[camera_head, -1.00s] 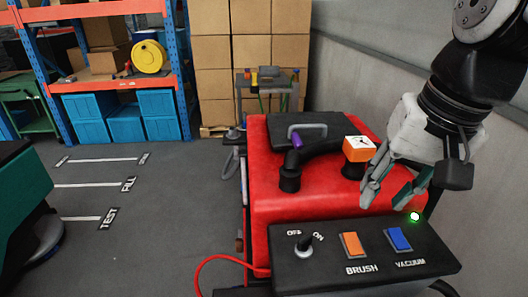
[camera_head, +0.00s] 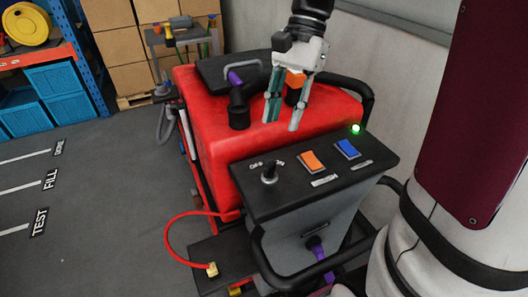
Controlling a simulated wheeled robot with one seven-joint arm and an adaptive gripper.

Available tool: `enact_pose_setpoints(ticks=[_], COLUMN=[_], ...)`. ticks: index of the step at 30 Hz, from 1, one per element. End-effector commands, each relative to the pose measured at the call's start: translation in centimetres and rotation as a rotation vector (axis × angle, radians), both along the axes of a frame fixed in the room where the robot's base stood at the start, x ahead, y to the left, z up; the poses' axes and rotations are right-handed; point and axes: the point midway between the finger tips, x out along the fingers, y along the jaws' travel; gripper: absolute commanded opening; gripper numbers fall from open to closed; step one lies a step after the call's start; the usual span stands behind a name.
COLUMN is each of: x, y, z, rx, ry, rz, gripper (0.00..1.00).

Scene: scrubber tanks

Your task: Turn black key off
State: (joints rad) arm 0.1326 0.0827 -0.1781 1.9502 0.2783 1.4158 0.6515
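The black key (camera_head: 269,173) stands upright on the left part of the dark control panel (camera_head: 330,185), between faint OFF and ON labels. An orange switch (camera_head: 312,161) and a blue switch (camera_head: 347,149) are to its right. A green light (camera_head: 355,128) glows near the panel's far right corner. My gripper (camera_head: 283,124) hangs over the red machine body, behind the panel and above and right of the key in the picture.
The red scrubber body (camera_head: 210,100) carries a black lid and hose fitting (camera_head: 238,105). A red cable (camera_head: 175,222) loops at the left, and a black handle rail (camera_head: 265,255) runs along the front. A grey wall is at the right; floor is free at left.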

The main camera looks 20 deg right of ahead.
Motion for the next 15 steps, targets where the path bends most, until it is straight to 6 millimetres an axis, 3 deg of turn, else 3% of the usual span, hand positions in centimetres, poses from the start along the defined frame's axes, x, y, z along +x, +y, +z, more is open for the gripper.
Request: enact_pose_setpoints(ticks=[9,15], x=[-1.3,-1.8], y=[2.2,3.1], z=[-5.9,-8.4], rx=[0.001,0.001], ry=[0.004,0.001], rz=[0.002,0.002], gripper=[0.31,0.31])
